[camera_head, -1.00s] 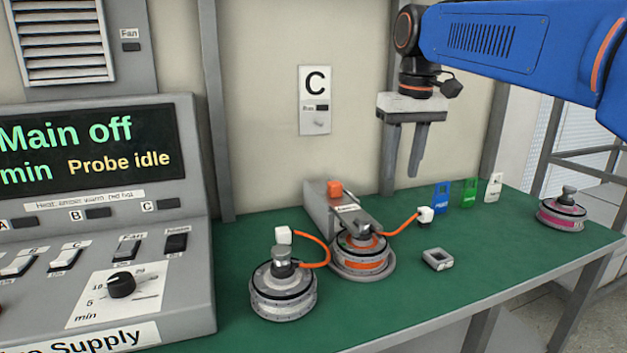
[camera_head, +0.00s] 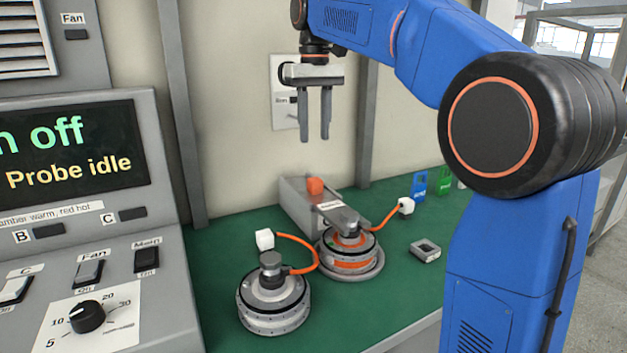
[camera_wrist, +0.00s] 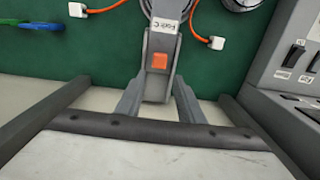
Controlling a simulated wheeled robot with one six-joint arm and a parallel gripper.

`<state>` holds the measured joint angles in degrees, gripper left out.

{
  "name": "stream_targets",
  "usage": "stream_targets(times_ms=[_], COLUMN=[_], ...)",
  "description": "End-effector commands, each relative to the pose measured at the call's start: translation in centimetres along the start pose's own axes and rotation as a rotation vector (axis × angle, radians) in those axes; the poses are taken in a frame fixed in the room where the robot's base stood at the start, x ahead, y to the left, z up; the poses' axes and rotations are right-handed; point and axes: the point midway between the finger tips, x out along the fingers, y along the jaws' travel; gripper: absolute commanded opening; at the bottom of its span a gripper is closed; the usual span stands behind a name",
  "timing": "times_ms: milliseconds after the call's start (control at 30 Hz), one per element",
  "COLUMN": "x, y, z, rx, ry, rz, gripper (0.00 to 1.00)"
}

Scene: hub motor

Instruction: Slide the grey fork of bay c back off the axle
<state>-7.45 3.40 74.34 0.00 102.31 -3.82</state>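The grey fork of bay c (camera_head: 343,214) lies on its grey mount with an orange knob (camera_head: 315,185) at the rear. Its front end reaches the axle (camera_head: 350,230) of the hub motor (camera_head: 348,255). The wrist view shows the fork's "Fork C" label (camera_wrist: 167,25) and the orange knob (camera_wrist: 160,62). My gripper (camera_head: 315,138) is open and empty, pointing down, above the rear of the fork and clear of it. In the wrist view its fingers (camera_wrist: 157,85) appear apart on either side of the fork's rear part, nearer the camera.
Another hub motor (camera_head: 273,298) with an orange cable and white plug (camera_head: 265,239) stands front left. A small grey block (camera_head: 425,250) lies right of the bay. Blue (camera_head: 418,186) and green tags stand behind it.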

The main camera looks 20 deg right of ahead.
Motion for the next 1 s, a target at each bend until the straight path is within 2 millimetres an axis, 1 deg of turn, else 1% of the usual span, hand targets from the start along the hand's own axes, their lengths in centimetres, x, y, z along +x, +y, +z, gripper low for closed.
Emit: stream_targets(times_ms=[33, 300, 600, 800, 1000], x=[0.9, 5.7, 10.7, 12.7, 13.3], y=[0.0, 0.0, 0.0, 0.0, 0.0], z=[0.1, 0.1, 0.1, 0.1, 0.0], rx=[0.000, 0.000, 0.000, 0.000, 0.000], ry=[-0.003, -0.003, -0.001, 0.000, 0.001], rz=[0.000, 0.000, 0.000, 0.000, 0.000], gripper=[0.34, 0.34, 0.34, 0.34, 0.34])
